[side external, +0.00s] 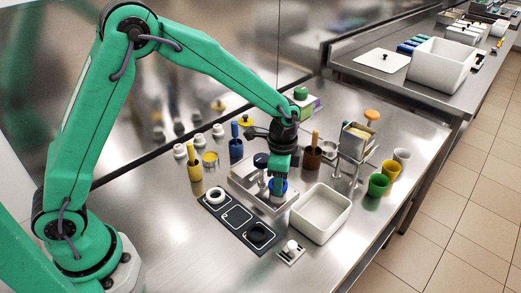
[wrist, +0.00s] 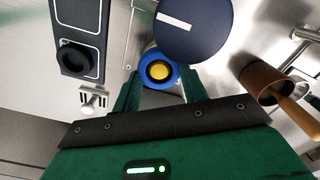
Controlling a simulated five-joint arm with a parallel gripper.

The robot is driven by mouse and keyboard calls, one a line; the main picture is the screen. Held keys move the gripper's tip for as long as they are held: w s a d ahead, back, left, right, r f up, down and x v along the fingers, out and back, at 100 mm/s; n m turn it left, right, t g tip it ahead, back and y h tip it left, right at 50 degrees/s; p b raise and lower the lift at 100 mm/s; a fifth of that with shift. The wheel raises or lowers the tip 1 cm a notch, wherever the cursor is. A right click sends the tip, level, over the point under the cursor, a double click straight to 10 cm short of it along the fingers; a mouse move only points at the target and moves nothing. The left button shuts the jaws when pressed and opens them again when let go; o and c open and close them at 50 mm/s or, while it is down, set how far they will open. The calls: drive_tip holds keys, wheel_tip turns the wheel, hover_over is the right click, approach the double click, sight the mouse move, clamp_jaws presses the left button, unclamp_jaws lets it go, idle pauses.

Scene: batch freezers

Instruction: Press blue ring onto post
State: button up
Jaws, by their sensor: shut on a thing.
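The blue ring (side external: 270,185) is between the fingers of my gripper (side external: 279,189), low over the metal plate (side external: 246,186) on the bench. In the wrist view the blue ring (wrist: 147,72) lies between the two green fingertips (wrist: 160,80), which are shut on it. A round yellow top (wrist: 159,71), perhaps of the post, shows inside the ring's hole. The rest of the post is hidden, so I cannot tell how far down the ring sits.
A dark blue round knob (wrist: 193,28) stands close beside the ring. A white bin (side external: 320,213) stands right, a brown cup (side external: 312,159) behind.

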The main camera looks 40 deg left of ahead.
drive_tip(key=shift+f, duration=0.3)
idle(0.4)
drive_tip(key=o, duration=1.5)
drive_tip(key=shift+o, duration=0.2)
drive_tip(key=shift+r, duration=0.15)
drive_tip(key=shift+r, duration=3.35)
drive_tip(key=shift+r, duration=0.1)
